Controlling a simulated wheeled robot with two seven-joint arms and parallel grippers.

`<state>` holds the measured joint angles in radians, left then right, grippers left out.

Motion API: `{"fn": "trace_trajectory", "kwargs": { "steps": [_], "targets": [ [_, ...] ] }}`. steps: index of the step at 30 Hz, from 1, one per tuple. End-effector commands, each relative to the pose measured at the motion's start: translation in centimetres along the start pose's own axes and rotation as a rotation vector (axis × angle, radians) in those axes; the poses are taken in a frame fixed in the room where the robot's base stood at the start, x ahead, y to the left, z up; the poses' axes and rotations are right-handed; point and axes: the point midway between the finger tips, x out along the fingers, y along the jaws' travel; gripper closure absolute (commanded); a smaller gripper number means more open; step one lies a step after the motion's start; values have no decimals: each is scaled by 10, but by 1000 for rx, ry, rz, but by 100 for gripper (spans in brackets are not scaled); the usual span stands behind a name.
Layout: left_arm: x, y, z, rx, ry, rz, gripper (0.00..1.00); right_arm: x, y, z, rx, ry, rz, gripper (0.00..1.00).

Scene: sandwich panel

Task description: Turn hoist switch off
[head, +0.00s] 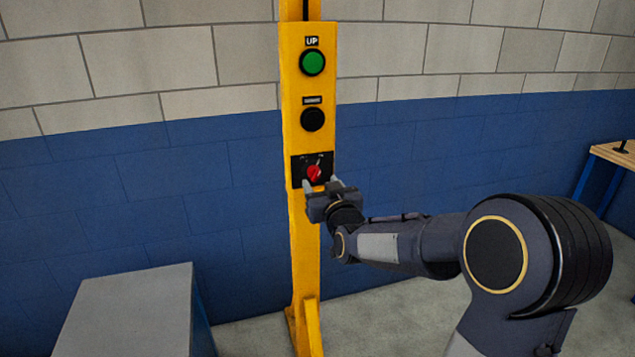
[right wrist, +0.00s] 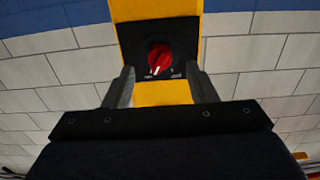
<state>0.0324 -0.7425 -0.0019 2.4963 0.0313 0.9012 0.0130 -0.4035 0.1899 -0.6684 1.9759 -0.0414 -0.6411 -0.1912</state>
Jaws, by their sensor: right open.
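The hoist switch is a red rotary knob (head: 314,173) on a black plate, low on a yellow upright panel (head: 296,232). In the right wrist view the red knob (right wrist: 159,58) shows ahead of the fingers, with a white mark that points down and slightly left. Small lettering on the plate is too small to read surely. My right gripper (head: 322,184) is open, its fingers in front of the plate. In the right wrist view the right gripper (right wrist: 160,88) has its two fingers apart, below the knob, with nothing between them. My left gripper is not in view.
Above the switch are a black button (head: 312,119) and a green button (head: 312,62) labelled UP. A grey box-like block (head: 125,312) stands at the lower left. A wooden-topped table (head: 612,153) is at the right edge. A blue and grey block wall is behind.

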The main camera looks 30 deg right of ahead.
Motion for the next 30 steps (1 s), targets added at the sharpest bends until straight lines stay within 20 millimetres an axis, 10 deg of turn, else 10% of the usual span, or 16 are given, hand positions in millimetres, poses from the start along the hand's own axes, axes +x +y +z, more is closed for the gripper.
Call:
{"fn": "trace_trajectory", "kwargs": {
  "steps": [18, 30],
  "targets": [
    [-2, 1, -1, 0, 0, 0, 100, 41, 0, 0, 3, -2, -1, 48],
    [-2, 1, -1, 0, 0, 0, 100, 41, 0, 0, 3, -2, -1, 93]
  ]
}}
